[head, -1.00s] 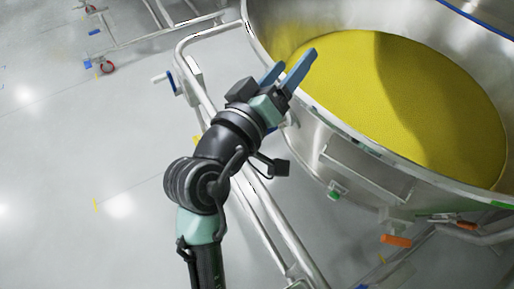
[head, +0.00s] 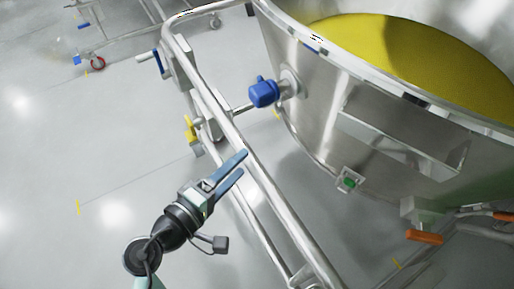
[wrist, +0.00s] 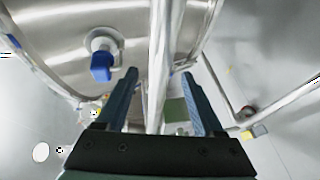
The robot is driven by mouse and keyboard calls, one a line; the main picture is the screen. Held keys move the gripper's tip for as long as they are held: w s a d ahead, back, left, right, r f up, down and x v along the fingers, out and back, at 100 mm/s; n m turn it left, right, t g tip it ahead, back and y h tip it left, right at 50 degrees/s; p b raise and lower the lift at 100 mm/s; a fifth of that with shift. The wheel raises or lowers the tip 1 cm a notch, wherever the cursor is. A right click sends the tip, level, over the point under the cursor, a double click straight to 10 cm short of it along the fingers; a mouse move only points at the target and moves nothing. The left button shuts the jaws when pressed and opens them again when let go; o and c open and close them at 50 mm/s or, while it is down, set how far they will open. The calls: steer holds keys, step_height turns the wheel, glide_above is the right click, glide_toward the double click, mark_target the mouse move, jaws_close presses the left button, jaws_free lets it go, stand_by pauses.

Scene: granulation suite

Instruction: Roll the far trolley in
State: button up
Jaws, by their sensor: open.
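A steel trolley frame (head: 287,215) of bent tubes stands beside a large steel bowl (head: 318,110) holding yellow powder (head: 425,48). I cannot tell whether the frame carries the bowl. Another tubular frame (head: 142,34) with a red-wheeled caster (head: 97,62) stands farther off at the upper left; it is mostly cut off. My gripper (head: 240,163) is open and empty, its fingertips overlapping the near frame's long rails in the head view. In the wrist view a steel tube (wrist: 157,60) runs between the open fingers (wrist: 160,74); contact cannot be told.
A blue valve knob (head: 263,92) sticks out of the bowl's side, also in the wrist view (wrist: 101,66). A green button (head: 348,183) and an orange handle (head: 425,237) sit lower right. Grey floor (head: 60,150) with yellow marks is clear at the left.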

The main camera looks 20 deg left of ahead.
steer(key=b+x, duration=0.1)
steer(key=x, duration=0.6)
steer(key=shift+w, duration=0.25)
steer(key=shift+f, duration=0.1)
jaws_close()
stand_by(1.0)
